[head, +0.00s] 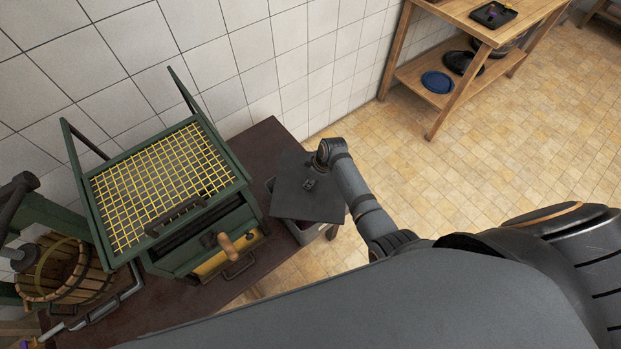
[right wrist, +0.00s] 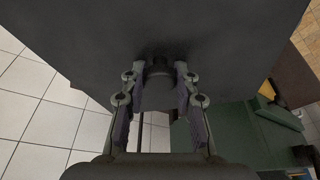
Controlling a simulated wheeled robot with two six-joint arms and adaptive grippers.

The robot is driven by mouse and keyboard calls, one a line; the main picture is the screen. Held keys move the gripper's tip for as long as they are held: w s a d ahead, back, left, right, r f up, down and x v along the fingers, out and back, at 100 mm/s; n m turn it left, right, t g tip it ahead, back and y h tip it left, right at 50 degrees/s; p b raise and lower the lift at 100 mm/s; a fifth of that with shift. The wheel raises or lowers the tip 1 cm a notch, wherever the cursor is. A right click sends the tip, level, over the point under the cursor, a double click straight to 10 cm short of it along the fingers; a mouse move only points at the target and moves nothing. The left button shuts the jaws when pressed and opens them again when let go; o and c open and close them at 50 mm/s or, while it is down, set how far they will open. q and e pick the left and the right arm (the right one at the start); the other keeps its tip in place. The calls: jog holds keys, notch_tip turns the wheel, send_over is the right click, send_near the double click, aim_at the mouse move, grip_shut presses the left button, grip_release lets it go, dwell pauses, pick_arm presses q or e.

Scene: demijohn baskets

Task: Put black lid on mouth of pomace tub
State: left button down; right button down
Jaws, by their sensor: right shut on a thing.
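The black lid (head: 288,206) is a flat dark square plate with a small knob, above the pomace tub. In the right wrist view the lid (right wrist: 230,35) fills most of the upper part. My right gripper (head: 309,186) is shut on the lid's knob; the fingers (right wrist: 160,85) show on both sides of it in the right wrist view. The grey pomace tub (head: 304,235) is mostly hidden under the lid, its mouth covered from this angle; a strip of its rim shows at the left. I cannot tell whether lid and rim touch. My left gripper is not in view.
A green machine with a yellow grid (head: 160,185) stands close left of the tub on the dark brown table (head: 262,150). A slatted wooden basket (head: 45,283) is at far left. A tiled wall is behind. A wooden shelf table (head: 470,25) stands at the back right; floor between is clear.

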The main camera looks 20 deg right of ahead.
aim_at(320, 187)
jog(key=shift+f+b, duration=0.35)
jog(key=shift+f, duration=0.2)
jog(key=c, duration=0.9)
grip_release()
jog(key=shift+c, duration=0.2)
jog(key=v, duration=1.2)
